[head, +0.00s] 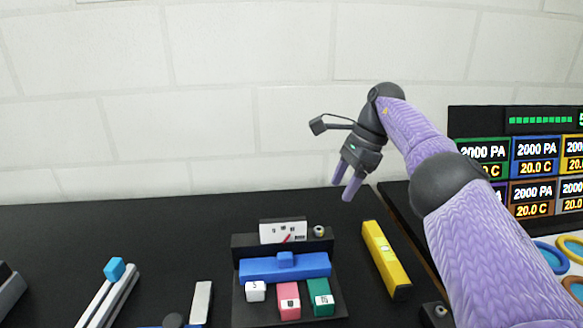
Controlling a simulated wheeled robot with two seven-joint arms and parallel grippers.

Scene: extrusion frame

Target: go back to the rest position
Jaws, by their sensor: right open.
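My right gripper (347,180) is in the head view, on the purple arm coming in from the right. Its two purple fingers point down and stand apart, with nothing between them. It hangs above the back part of the black table (130,225), near the wall. It is behind and above the yellow bar, touching nothing that I can see. My left gripper is not in view.
A black stand (241,310) holds a blue bar (258,270) and white, pink and green blocks. A yellow bar (385,258) lies to its right. Rails with a blue cube (115,269) lie at left. A display panel (540,121) and rings are at right.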

